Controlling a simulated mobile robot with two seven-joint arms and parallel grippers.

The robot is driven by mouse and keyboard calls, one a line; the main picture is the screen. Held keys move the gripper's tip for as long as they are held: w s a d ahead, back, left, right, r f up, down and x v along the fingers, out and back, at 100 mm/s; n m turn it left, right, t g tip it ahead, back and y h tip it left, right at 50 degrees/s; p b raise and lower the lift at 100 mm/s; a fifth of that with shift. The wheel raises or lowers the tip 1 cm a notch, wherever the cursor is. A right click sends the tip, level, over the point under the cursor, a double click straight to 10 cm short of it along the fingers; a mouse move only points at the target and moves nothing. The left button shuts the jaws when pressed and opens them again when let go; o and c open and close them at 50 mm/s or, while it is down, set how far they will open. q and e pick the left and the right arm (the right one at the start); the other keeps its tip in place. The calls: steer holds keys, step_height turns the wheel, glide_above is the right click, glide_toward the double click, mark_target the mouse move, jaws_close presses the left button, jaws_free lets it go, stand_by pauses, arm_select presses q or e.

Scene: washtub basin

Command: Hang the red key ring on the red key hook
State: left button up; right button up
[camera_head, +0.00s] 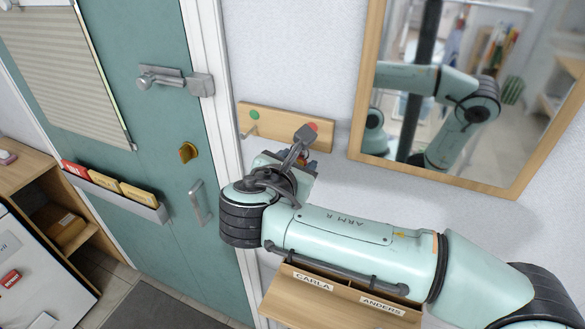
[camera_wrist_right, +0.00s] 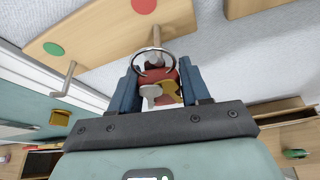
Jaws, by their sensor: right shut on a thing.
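A wooden hook board (camera_head: 270,126) is on the wall, with a green dot (camera_head: 255,114) at left and a red dot (camera_head: 312,127) at right. In the right wrist view, the red key hook (camera_wrist_right: 157,37) sticks out below its red dot (camera_wrist_right: 144,5). My right gripper (camera_wrist_right: 161,88) is just below the hook, its blue fingers shut on the red key ring's red tag (camera_wrist_right: 168,75). The metal ring (camera_wrist_right: 154,56) stands above the fingers and overlaps the hook's end; I cannot tell whether it is around it. A silver and a gold key hang in front. My left gripper is not in view.
The green dot's hook (camera_wrist_right: 66,80) is free at left. A wood-framed mirror (camera_head: 440,178) is right of the board. A wooden box labelled Carla and Anders (camera_head: 335,302) is below my right arm. The teal door (camera_head: 165,115) is at left.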

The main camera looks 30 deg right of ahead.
steer(key=shift+w+d+f, duration=0.15)
steer(key=shift+w+d, duration=0.2)
steer(key=shift+d, duration=0.1)
steer(key=shift+w+d+f, duration=0.3)
steer(key=shift+d+f, duration=0.05)
steer(key=shift+f, duration=0.2)
steer(key=o, duration=1.1)
